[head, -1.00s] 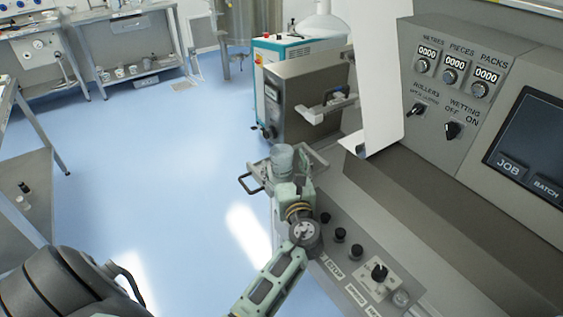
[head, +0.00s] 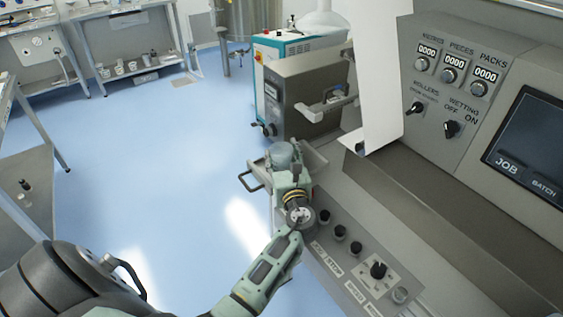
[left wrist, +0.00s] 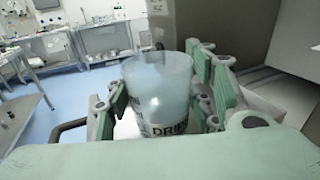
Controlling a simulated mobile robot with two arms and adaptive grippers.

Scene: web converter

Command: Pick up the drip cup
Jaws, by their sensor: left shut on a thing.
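The drip cup (left wrist: 160,85) is a clear, bluish cup with a dark-lettered "DRIP" label low on its side. In the left wrist view it stands upright between the two green finger pads of my left gripper (left wrist: 162,102), which is shut on it. In the head view my left gripper (head: 284,170) reaches away from me, and the cup (head: 281,154) shows at its far end, partly hidden by the fingers. The cup is over or in a small metal tray (head: 314,160) with a handle; I cannot tell whether it touches the tray. My right gripper is not in view.
A control panel with black knobs (head: 356,249) lies right of my left arm. A white sheet (head: 380,80) hangs beyond, beside the grey console with dials and screen (head: 530,150). A grey unit (head: 310,95) stands behind the tray. Blue floor (head: 150,150) is open to the left.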

